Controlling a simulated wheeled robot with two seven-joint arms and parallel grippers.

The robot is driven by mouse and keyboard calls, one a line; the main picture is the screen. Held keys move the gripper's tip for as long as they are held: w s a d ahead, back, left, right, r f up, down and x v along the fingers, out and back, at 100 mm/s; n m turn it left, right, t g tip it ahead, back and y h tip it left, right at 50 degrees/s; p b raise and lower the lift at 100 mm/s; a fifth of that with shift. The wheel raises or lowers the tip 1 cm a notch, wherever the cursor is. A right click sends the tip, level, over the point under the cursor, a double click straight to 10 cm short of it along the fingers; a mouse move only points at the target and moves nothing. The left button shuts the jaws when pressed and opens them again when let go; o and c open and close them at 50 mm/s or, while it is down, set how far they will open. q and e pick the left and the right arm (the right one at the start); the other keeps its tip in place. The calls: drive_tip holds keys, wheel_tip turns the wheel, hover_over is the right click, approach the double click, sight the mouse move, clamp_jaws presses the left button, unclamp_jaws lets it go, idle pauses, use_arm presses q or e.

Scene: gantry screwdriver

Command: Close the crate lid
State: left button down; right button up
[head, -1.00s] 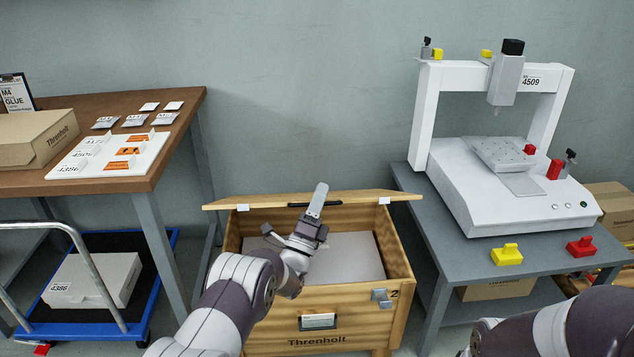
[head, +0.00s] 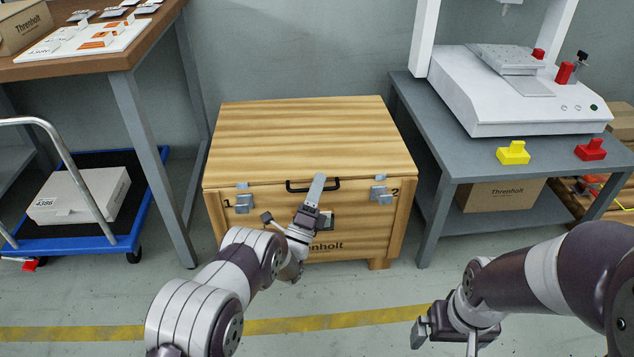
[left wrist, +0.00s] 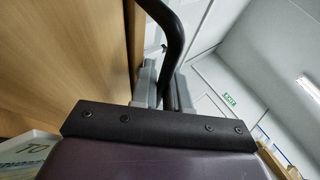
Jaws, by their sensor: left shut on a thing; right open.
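The wooden crate (head: 352,222) stands on the floor between the two tables. Its lid (head: 310,140) lies down over the top, with its front edge along the crate's front wall. A black handle (head: 298,188) sits at the lid's front edge. My left gripper (head: 317,190) is shut on the handle, which also shows between the fingers in the left wrist view (left wrist: 174,50). Latch 1 (head: 243,203) and latch 2 (head: 381,195) are on the crate's front; whether they are fastened I cannot tell. My right gripper (head: 420,332) is open and empty, low at the right.
A grey table (head: 480,160) with the white gantry machine (head: 500,110) stands close on the right. A brown-topped table (head: 115,55) and a blue cart (head: 110,240) stand on the left. Floor in front of the crate is clear.

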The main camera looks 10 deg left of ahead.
use_arm(q)
drive_tip(key=shift+s+d+f, duration=0.2)
drive_tip(key=shift+d, duration=0.05)
drive_tip(key=c, duration=1.5)
unclamp_jaws()
drive_tip(key=shift+s+r, duration=0.1)
drive_tip(key=shift+r, duration=0.1)
drive_tip(key=shift+a+r, duration=0.1)
drive_tip(key=shift+a, duration=0.05)
drive_tip(key=shift+s+a+f+p, duration=0.1)
drive_tip(key=shift+s+f+p, duration=0.1)
drive_tip(key=shift+p, duration=0.15)
drive_tip(key=p+v, duration=0.4)
drive_tip(key=v, duration=0.8)
drive_tip(key=shift+w+f+p, duration=0.15)
drive_tip(key=shift+f+p, duration=0.1)
drive_tip(key=shift+p, duration=0.05)
